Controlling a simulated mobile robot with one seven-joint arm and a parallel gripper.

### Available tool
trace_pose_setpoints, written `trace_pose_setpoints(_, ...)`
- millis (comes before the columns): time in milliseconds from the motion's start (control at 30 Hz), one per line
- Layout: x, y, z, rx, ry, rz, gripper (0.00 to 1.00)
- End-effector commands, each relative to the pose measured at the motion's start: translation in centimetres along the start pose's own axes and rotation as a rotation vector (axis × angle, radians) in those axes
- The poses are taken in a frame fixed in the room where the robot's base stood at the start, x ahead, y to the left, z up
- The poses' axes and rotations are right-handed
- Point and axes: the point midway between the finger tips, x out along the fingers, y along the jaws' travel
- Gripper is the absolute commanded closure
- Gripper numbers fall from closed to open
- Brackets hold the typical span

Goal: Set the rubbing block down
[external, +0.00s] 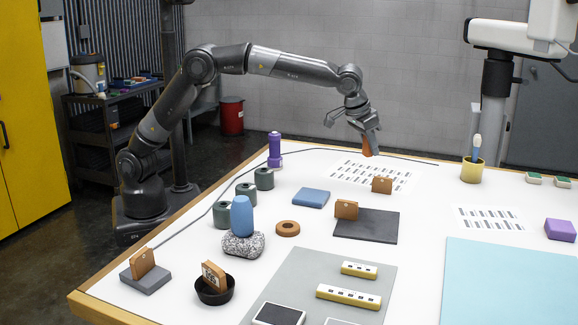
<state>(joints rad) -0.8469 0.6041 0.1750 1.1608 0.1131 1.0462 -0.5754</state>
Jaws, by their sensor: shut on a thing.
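My gripper (366,138) is at the far side of the white table, pointing down. It is shut on a small orange-brown piece, which I take to be the rubbing block (367,150). Only part of the block shows below the fingers. It is close above or at the table top, near the back edge of a printed white sheet (345,176). Whether it touches the table I cannot tell.
A brown block (382,186) stands on the sheet's front part; another (346,209) stands by a dark slab (366,230). A blue block (311,198), purple bottle (275,147) and yellow cup (472,171) stand around. A thin dark cable (330,150) crosses near my gripper.

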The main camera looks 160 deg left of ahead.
Motion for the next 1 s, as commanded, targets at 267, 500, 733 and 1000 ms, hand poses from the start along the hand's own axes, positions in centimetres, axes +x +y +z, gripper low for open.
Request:
trace_pose_setpoints(267,1.4,-4.8,-2.7,-0.056,-0.001,-0.022,0.95)
trace_pose_setpoints(500,5.2,-7.8,-4.9,-0.062,-0.002,-0.025,0.95)
trace_pose_setpoints(733,9.4,-10.8,-7.3,-0.06,-0.001,-0.024,0.95)
trace_pose_setpoints(1000,11.3,-12.1,-8.3,-0.057,0.0,-0.022,0.95)
